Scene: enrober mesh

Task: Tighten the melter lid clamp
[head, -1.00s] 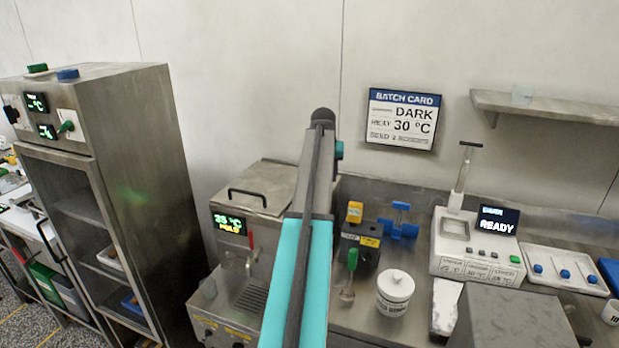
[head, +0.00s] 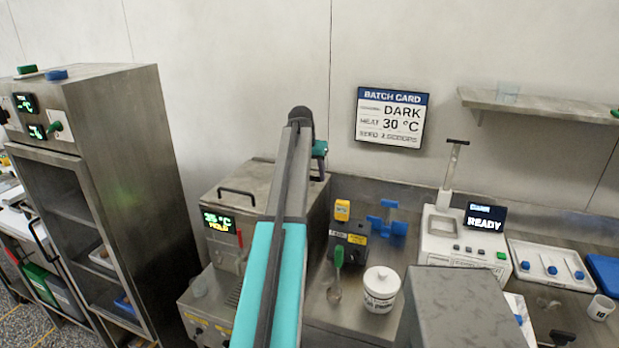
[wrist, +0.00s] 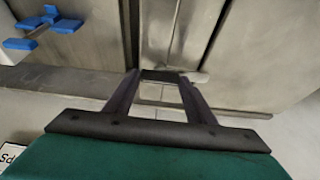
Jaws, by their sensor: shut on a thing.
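The melter (head: 222,195) is a steel box with a handled lid and a green display, left of centre in the head view. My arm passes in front of its right part. In the wrist view my gripper (wrist: 162,76) has its two dark fingers shut on a small dark part by the steel panels. It looks like the melter lid clamp (wrist: 163,74), but the fingers leave little of it visible. In the head view my arm hides the gripper's tips and the clamp. A pale stub (wrist: 196,77) shows beside the right fingertip.
Right of the melter stand a blue cross-shaped handle (head: 387,222), a black box (head: 346,246) and a white jar (head: 380,289). The blue handle also shows in the wrist view (wrist: 45,25). A tall steel cabinet (head: 125,180) stands left. The wall with the batch card (head: 391,118) is close behind.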

